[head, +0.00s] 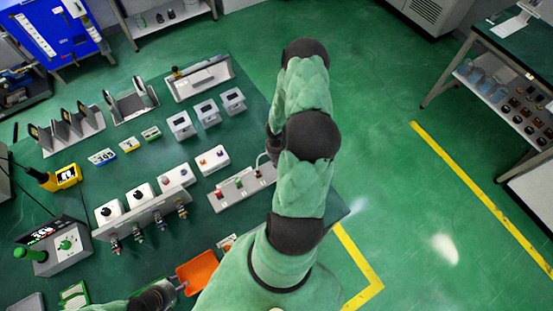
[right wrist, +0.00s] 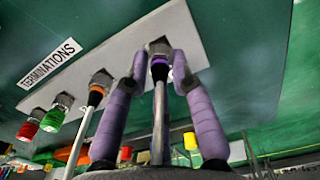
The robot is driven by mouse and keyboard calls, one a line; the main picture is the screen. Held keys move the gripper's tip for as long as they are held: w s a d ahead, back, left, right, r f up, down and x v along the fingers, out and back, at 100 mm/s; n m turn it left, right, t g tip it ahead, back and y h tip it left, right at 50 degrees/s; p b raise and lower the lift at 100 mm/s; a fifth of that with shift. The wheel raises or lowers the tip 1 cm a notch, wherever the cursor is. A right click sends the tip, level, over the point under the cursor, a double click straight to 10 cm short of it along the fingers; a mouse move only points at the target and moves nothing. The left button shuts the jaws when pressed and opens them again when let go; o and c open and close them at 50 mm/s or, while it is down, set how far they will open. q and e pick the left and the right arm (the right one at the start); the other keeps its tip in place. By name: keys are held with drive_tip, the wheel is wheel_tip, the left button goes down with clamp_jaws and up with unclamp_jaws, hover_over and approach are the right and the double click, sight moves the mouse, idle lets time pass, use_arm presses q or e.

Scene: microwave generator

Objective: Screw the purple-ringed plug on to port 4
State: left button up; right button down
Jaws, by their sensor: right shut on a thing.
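In the right wrist view, my right gripper (right wrist: 160,75) has purple-padded fingers, shut on the purple-ringed plug (right wrist: 159,70). The plug's grey cable runs down between the fingers. Its tip meets, or nearly meets, the rightmost metal port (right wrist: 160,47) of the grey terminations panel (right wrist: 130,45); I cannot tell whether threads engage. No port number is readable. In the head view, the panel (head: 228,199) shows at the table's right side, and my right arm hides the gripper and plug. My left gripper (head: 178,287) is low in the head view beside an orange object; its jaws are unclear.
An orange-ringed plug (right wrist: 97,92) with a pale cable sits at the neighbouring port. A green cap (right wrist: 52,120) and a red cap (right wrist: 27,131) are on the other ports. An orange tray-like object (head: 197,271) lies at the table's front. Several instruments stand left of the panel.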

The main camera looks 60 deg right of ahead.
drive_tip(key=shift+f, duration=0.35)
drive_tip(key=c, duration=1)
unclamp_jaws()
wheel_tip(320, 180, up, 11)
drive_tip(key=shift+r, duration=0.5)
